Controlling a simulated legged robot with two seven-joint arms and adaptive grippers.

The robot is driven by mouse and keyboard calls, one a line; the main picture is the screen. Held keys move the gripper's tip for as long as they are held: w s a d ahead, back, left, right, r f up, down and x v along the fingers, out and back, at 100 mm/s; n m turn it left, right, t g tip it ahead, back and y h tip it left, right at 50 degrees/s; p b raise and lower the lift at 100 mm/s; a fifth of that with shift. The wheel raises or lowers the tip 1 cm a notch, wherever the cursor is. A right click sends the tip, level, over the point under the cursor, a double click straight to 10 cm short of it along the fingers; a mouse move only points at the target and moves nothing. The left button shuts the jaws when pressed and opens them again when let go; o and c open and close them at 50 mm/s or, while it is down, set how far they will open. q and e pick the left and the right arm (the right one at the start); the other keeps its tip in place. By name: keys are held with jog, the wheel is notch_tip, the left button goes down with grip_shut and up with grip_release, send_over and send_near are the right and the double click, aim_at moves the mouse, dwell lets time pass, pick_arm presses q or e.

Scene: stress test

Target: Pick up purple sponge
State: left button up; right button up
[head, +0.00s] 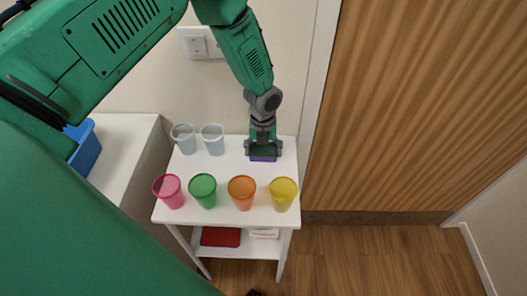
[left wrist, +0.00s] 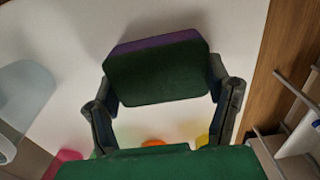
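The purple sponge (head: 263,158) has a dark green face on top and is at the back right of a small white table. My left gripper (head: 263,149) reaches down over it with its fingers far apart, one at each end. In the left wrist view, the sponge (left wrist: 155,75) shows mostly its green face with a purple strip along the far edge. The left gripper's fingers (left wrist: 165,95) appear to press on its two ends. Whether it is lifted off the tabletop is hard to tell. My right gripper is not in view.
Pink (head: 171,190), green (head: 204,190), orange (head: 242,192) and yellow (head: 283,193) cups line the table's (head: 225,175) front. Clear cups (head: 184,138) (head: 213,138) stand back left. A wood panel (head: 420,110) is to the right. The lower shelf holds a red item (head: 221,236).

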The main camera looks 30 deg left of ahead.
aim_at(264, 153)
pick_arm(q)
jog(key=shift+d, duration=0.1)
jog(key=shift+r, duration=0.15)
jog(key=shift+s+d+r, duration=0.1)
jog(key=shift+r, duration=0.1)
notch_tip(264, 153, up, 11)
jog(key=s+d+b, duration=0.1)
jog(key=s+d, duration=0.2)
jog(key=s, duration=0.2)
jog(key=s+d+b, duration=0.1)
jog(key=s+d, duration=0.3)
jog(key=s, duration=0.2)
jog(key=s+d+b, duration=0.1)
jog(key=s+d, duration=0.2)
jog(key=s, duration=0.3)
jog(key=shift+d, duration=0.15)
jog(key=shift+w, duration=0.1)
jog(key=shift+c, duration=0.2)
jog(key=c, duration=0.3)
